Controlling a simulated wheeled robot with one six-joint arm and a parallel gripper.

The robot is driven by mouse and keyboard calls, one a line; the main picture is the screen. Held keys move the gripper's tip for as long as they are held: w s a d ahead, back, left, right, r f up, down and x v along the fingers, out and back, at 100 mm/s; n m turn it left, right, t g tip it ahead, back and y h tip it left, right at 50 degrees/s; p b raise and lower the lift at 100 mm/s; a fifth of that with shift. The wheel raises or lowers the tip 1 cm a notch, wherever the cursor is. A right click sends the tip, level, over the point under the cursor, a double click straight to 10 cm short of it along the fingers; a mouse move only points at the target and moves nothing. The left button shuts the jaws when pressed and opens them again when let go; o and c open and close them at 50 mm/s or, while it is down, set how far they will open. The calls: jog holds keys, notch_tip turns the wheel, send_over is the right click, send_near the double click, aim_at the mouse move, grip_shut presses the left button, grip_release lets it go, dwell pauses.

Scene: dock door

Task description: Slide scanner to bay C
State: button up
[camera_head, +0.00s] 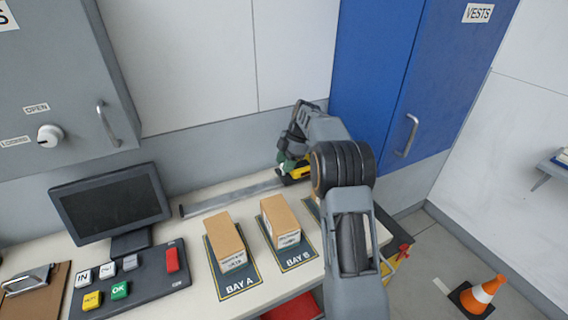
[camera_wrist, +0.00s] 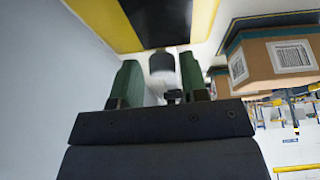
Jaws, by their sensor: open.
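The scanner, a yellow and black block (camera_head: 296,174), is at the right part of a long grey rail (camera_head: 232,194) along the back of the counter. In the wrist view the scanner (camera_wrist: 128,18) fills the top, with a grey rounded knob (camera_wrist: 162,63) beside it. My gripper (camera_head: 284,162) is at the scanner; its green fingers (camera_wrist: 160,82) are open, with the knob between or just beyond their tips. I cannot tell whether they touch it. A dark mat edge (camera_head: 311,207) right of Bay B is mostly hidden by my arm; no Bay C label shows.
Boxes stand on the Bay A mat (camera_head: 240,286) and Bay B mat (camera_head: 300,258). A monitor (camera_head: 110,207) and button panel (camera_head: 130,283) are at the left. A blue cabinet (camera_head: 385,60) is behind my arm.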

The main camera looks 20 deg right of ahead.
aim_at(299, 163)
jog(key=shift+o, duration=0.6)
jog(key=shift+s+d+f, duration=0.1)
jog(key=p+v, duration=0.1)
jog(key=v, duration=1.3)
jog(key=shift+p, duration=0.3)
jog(key=shift+f, duration=0.1)
